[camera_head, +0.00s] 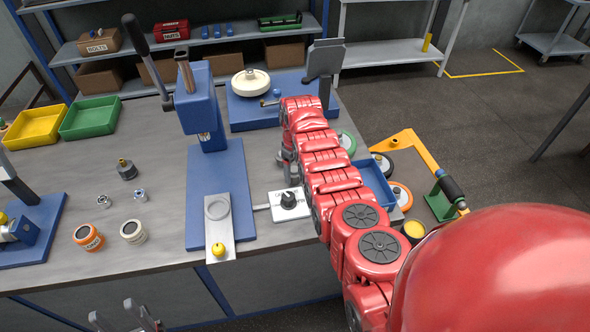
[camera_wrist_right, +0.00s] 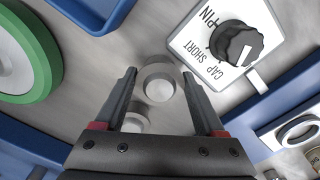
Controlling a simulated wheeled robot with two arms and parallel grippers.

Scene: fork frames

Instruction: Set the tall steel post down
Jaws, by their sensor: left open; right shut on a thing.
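My right gripper (camera_wrist_right: 160,80) is shut on a pale steel cylinder, which I take to be the tall steel post (camera_wrist_right: 159,88). The wrist view shows it nearly end-on between the fingertips, so its height and whether its foot touches the bench cannot be told. A second pale round end (camera_wrist_right: 136,122) shows nearer the palm, partly hidden by the left finger. In the head view my red right arm hides most of this gripper, over the grey bench (camera_head: 165,205) left of the blue tray. My left gripper (camera_head: 130,318) is open and empty at the bottom edge, in front of the bench.
A white selector plate with a black knob (camera_head: 289,198) sits close to the right gripper. A blue press (camera_head: 203,105) stands to its left. A green-rimmed wheel (camera_wrist_right: 25,55) and a blue tray (camera_head: 374,183) lie to its right.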

